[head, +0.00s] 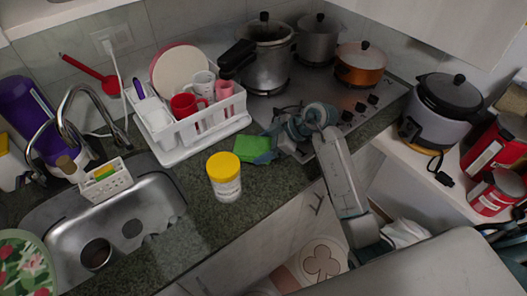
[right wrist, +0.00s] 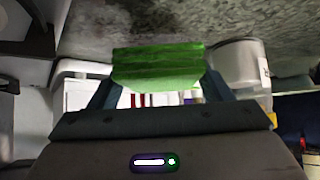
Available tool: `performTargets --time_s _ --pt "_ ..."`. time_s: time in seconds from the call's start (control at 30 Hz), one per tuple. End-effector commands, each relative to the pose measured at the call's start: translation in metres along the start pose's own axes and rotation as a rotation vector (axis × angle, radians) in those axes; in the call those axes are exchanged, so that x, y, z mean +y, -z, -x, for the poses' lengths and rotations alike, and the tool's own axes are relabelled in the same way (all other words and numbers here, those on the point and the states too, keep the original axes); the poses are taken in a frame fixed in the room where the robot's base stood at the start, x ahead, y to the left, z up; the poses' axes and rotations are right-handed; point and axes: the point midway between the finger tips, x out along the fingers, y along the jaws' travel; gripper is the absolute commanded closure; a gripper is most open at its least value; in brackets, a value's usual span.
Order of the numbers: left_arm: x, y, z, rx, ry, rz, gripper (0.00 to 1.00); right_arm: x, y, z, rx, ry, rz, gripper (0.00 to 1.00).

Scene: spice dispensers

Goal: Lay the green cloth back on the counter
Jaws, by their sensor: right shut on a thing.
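The green cloth (head: 253,149) is at the counter's front part, between the dish rack and the hob. It looks folded into a small block. My right gripper (head: 270,147) is shut on its right side. In the right wrist view the cloth (right wrist: 157,68) sits between the two fingers. I cannot tell whether it touches the counter (head: 268,182) or hangs just above it. My left gripper is not in view.
A yellow-lidded white jar (head: 224,178) stands left of the cloth. The white dish rack (head: 192,137) with cups and plates is behind it. The hob (head: 345,100) with pots lies right, the sink (head: 60,215) left. Bare counter lies right of the jar.

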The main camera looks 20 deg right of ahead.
Motion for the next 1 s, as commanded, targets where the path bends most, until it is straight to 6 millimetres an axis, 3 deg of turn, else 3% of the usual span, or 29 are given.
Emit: performTargets --time_s 0.2,0.57,0.6,0.7,1.0 --pt "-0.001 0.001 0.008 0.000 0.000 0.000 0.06 -0.001 -0.021 -0.020 -0.001 0.002 -0.003 0.48" --pt "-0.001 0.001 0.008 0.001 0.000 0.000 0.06 0.000 -0.025 -0.024 -0.001 0.000 -0.001 0.48" --pt "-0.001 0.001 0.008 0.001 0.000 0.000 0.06 0.000 -0.025 -0.024 0.000 0.000 -0.001 0.24" --pt "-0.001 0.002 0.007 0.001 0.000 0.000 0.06 0.000 -0.025 -0.024 0.000 0.000 0.000 0.06" --pt "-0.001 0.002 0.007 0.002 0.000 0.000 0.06 0.000 -0.024 -0.023 0.000 -0.001 0.000 0.06"
